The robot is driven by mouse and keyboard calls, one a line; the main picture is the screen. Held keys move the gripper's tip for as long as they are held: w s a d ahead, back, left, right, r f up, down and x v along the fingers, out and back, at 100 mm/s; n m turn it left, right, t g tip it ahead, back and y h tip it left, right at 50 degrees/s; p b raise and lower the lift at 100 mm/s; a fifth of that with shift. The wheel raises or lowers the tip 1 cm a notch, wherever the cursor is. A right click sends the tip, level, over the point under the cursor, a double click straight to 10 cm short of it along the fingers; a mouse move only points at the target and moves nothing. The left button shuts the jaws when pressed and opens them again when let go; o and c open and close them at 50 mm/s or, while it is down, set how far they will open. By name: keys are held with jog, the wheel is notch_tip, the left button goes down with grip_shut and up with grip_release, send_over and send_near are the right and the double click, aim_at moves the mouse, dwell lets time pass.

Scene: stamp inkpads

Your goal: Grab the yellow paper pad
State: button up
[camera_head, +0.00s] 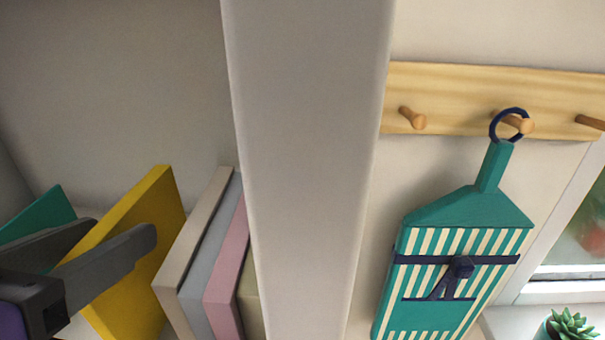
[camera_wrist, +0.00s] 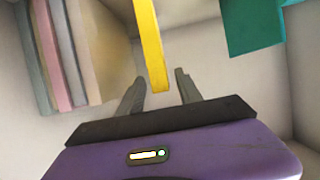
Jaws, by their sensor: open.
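The yellow paper pad (camera_head: 150,262) stands tilted on the shelf at the left of the head view, between a teal pad (camera_head: 38,215) and a row of pale pads. In the wrist view its thin edge (camera_wrist: 151,45) points down between my two fingers. My gripper (camera_head: 112,240) is open, with one grey finger on each side of the yellow pad's edge. In the wrist view the fingers (camera_wrist: 160,82) show gaps to the pad on both sides. The lower part of the pad is cut off in the head view.
Beige (camera_head: 196,255), grey-blue (camera_head: 212,270) and pink (camera_head: 228,275) pads lean close to the right of the yellow one. A white upright panel (camera_head: 305,170) borders the shelf.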

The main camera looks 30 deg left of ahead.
aim_at(128, 221)
jog(key=p+x, duration=0.1)
jog(key=x, duration=0.3)
jog(key=shift+w+a+r, duration=0.1)
jog(key=shift+w+a, duration=0.05)
jog(key=shift+a, duration=0.1)
grip_shut()
dwell(1.2)
